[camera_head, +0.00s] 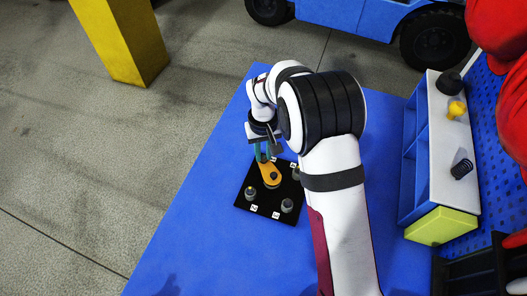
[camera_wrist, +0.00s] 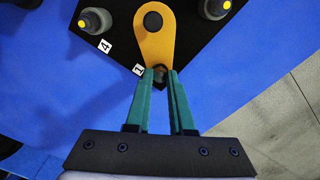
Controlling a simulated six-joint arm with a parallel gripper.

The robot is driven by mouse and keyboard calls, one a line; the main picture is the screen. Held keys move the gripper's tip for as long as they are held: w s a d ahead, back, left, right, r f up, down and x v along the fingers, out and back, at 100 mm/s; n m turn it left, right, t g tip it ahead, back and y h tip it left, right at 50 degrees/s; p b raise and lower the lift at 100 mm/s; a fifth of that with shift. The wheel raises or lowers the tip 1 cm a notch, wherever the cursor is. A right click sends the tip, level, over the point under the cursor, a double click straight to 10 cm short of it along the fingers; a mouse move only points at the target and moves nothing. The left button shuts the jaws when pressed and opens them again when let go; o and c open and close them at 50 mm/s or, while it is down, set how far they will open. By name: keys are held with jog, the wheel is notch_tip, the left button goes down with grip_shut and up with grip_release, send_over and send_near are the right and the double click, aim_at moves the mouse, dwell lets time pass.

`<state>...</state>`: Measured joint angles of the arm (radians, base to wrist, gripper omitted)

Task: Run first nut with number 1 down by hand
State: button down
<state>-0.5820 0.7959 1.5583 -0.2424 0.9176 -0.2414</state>
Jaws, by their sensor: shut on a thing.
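A black square plate (camera_head: 268,209) lies on the blue table top and carries grey posts with yellow tips and white number labels. An orange tapered piece with a dark round hub lies over the plate (camera_wrist: 153,39). My gripper (camera_wrist: 160,73) has teal fingers, closed around a small dark part at that narrow end, apparently the first nut (camera_wrist: 160,69). The fingers largely hide it, so its height on its stud cannot be told. In the head view my gripper (camera_head: 264,153) is over the plate's far edge.
Other posts stand close by, one at the front right (camera_head: 287,205) and one at the left (camera_head: 250,193). A blue and white shelf (camera_head: 432,128) with small items and a yellow-green box (camera_head: 441,226) stand at the right. The table left of the plate is clear.

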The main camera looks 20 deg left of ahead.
jog(key=m, duration=1.2)
jog(key=shift+m, duration=0.4)
jog(key=m, duration=1.1)
jog(key=shift+m, duration=0.3)
jog(key=c, duration=0.8)
grip_release()
jog(key=shift+r, duration=0.1)
